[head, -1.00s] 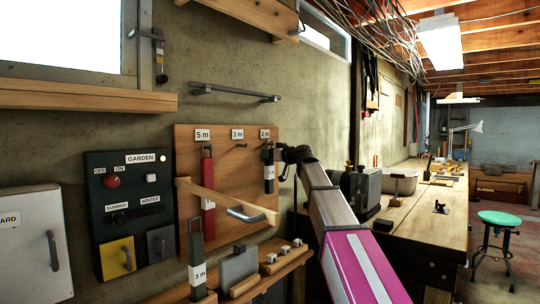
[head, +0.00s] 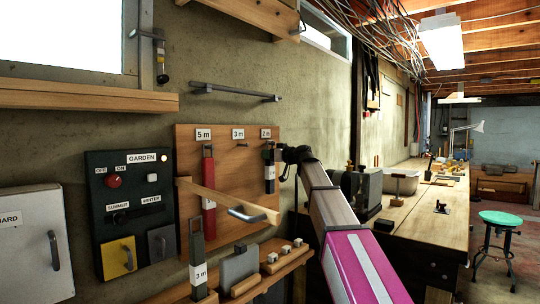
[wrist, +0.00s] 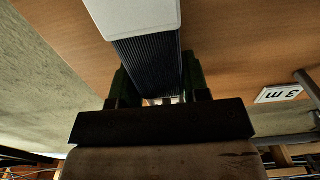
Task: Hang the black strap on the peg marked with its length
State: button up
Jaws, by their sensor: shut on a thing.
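A black strap with a white tag shows at the 2 m place in the head view (head: 269,158), and its dark ribbed band fills the top of the wrist view (wrist: 152,65). My gripper (wrist: 158,98) is shut on this strap. In the head view my gripper (head: 281,158) is beside the strap, partly hidden by my arm. The strap hangs upright just below the 2 m label (head: 265,133). I cannot tell whether its loop is around the peg. The 3 m label (head: 238,134) and 5 m label (head: 203,135) are further left on the wooden board (head: 230,165).
A red strap (head: 208,180) hangs under 5 m. A wooden bar (head: 230,200) juts out before the board. A workbench (head: 430,215) lies to the right.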

jog(key=shift+f, duration=0.15)
jog(key=o, duration=1.3)
jog(key=v, duration=1)
jog(key=shift+s+d, duration=0.25)
jog(key=shift+d, duration=0.05)
